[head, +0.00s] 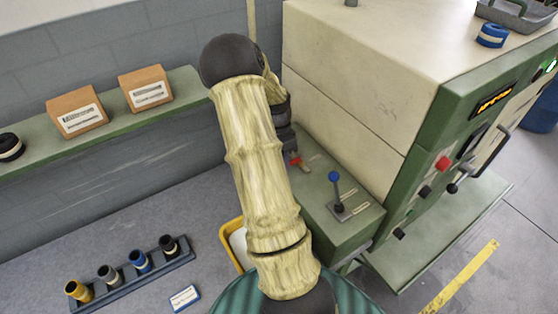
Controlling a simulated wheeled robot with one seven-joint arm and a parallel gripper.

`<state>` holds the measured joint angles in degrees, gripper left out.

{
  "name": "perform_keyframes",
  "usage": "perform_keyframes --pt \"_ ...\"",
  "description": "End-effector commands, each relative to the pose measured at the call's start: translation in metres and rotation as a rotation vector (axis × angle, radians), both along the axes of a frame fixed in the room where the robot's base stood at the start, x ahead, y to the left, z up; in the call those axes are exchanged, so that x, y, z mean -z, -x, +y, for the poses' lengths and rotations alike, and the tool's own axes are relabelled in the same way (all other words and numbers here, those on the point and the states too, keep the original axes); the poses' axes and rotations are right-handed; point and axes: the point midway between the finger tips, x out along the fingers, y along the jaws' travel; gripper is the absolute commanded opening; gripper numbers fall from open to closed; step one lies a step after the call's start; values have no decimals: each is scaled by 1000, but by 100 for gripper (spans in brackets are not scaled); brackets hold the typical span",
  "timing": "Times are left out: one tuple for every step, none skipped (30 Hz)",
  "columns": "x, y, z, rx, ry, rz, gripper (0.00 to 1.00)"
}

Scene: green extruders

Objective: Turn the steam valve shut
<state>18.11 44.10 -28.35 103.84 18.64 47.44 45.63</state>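A small red handle (296,160) with a brass-coloured part beside it sits on the green machine ledge, just right of my arm. It looks like the steam valve, but it is partly hidden and no label for it is readable. My arm rises from the bottom middle and bends over at the top. The dark end of my gripper (284,136) points down just above and behind the red handle. Its fingers are largely hidden, so I cannot tell whether they are open, or whether they touch the handle.
A blue-knobbed lever (335,178) stands on the same ledge to the right. The tall cream machine housing (350,75) rises close behind. A yellow-rimmed bin (229,240) is below my arm. A shelf with two boxes (76,112) and a rack of cups (130,275) are left.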

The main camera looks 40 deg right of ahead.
Motion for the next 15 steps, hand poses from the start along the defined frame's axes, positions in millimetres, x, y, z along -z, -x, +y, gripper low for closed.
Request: perform_keyframes --pt "-1 -1 -1 5 3 -5 0" --pt "-1 -1 -1 5 2 -5 0" --pt "-1 -1 -1 5 2 -5 0" --pt "-1 -1 -1 5 2 -5 0" --pt "-2 -1 -1 5 2 -5 0" --pt "-2 -1 -1 5 2 -5 0" --pt "-2 -1 -1 5 3 -5 0" --pt "-2 -1 -1 4 3 -5 0" --pt "-2 -1 -1 4 3 -6 0" --pt "-2 -2 -1 4 3 -6 19" --pt "-2 -2 -1 3 3 -6 25" --pt "-1 -2 -1 2 2 -5 32" --pt "-1 -2 0 2 2 -5 37" --pt "-1 -2 0 2 2 -4 37" --pt "-1 -1 0 2 2 -4 37"
